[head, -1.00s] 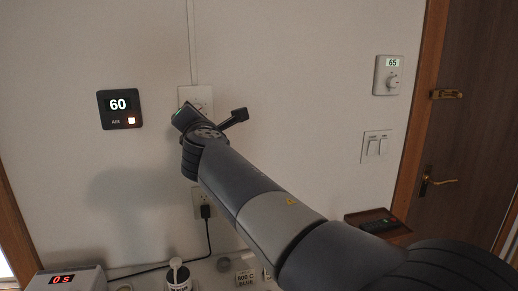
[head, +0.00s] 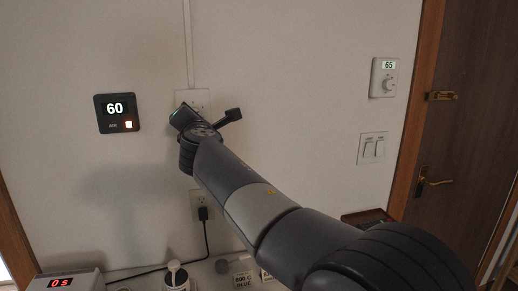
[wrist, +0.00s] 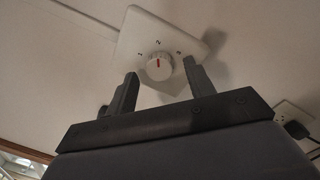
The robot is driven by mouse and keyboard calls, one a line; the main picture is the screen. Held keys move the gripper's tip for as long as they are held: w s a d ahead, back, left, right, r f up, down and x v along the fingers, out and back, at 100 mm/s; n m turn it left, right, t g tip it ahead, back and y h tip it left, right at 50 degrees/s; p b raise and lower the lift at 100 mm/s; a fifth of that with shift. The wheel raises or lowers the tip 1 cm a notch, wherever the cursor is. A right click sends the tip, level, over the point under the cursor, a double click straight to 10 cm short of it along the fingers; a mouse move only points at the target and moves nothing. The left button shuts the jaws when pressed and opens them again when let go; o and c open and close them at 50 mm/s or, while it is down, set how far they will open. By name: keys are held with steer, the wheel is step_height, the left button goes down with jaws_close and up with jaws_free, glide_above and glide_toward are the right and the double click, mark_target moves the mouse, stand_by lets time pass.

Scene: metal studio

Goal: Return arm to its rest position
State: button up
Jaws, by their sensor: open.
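My arm reaches across the head view toward the wall, its end at a white wall plate (head: 192,97), partly covered by the wrist. In the wrist view, my gripper (wrist: 160,72) is open, with its two fingers apart and nothing held. The fingers are hidden in the head view.
A black panel reading 60 (head: 117,113) is on the wall at left. A thermostat reading 65 (head: 384,77), a double switch (head: 371,148) and a door (head: 460,120) are at right. An outlet with a plugged cord (head: 202,204) is below my wrist. Small items stand along the bottom.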

steer(key=s+d+n+p, duration=0.2)
steer(key=s+n+p, duration=0.3)
steer(key=n+p, duration=0.4)
steer(key=shift+s+n+g, duration=0.3)
steer(key=shift+s+n, duration=0.05)
steer(key=shift+n, duration=1.55)
steer(key=shift+r, duration=0.15)
stand_by(0.4)
